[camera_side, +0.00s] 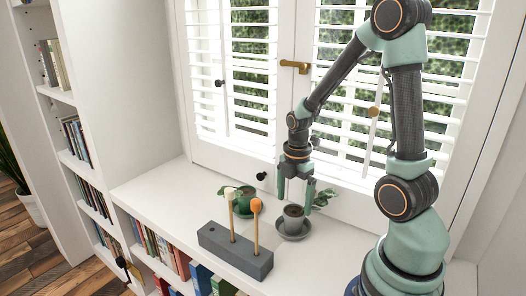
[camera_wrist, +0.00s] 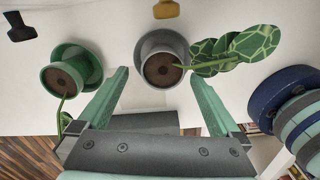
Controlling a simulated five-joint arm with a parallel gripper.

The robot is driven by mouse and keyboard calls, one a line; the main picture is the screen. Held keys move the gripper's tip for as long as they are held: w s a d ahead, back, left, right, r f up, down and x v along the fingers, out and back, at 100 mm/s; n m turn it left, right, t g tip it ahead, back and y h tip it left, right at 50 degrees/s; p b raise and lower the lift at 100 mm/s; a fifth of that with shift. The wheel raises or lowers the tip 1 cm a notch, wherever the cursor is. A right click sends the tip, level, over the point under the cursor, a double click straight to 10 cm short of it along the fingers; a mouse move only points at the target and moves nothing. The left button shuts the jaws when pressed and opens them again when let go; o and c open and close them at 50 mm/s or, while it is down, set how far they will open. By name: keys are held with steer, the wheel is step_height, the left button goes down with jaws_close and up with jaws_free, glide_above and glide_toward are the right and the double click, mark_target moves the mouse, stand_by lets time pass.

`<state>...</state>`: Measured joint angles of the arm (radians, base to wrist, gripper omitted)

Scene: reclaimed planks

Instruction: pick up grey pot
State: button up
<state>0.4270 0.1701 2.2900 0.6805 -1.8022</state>
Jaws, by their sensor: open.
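The grey pot (camera_side: 292,225) stands upright on a grey saucer (camera_side: 293,236) on the white sill. It holds dark soil and a plant with broad, pale-veined green leaves (camera_wrist: 240,50). My gripper (camera_side: 296,197) is open and empty, pointing down just above the pot in the side view. In the wrist view the grey pot (camera_wrist: 147,68) lies beyond the gap between my two green fingertips (camera_wrist: 158,78), roughly centred, with the leaves reaching right. I see no contact between fingers and pot.
A green pot (camera_wrist: 57,82) on a green saucer stands left of the grey pot. A grey block (camera_side: 235,252) with two upright knobbed sticks (camera_side: 256,225) stands in front. Shuttered windows (camera_side: 240,80) close off the back. The sill's left end is clear.

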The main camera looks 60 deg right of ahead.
mark_target(294, 212)
steer(key=shift+s+a+f, duration=0.1)
steer(key=shift+f, duration=1.05)
steer(key=shift+s+a+f, duration=0.1)
steer(key=shift+f, duration=1.05)
steer(key=shift+c, duration=0.3)
steer(key=shift+d, duration=0.1)
jaws_close()
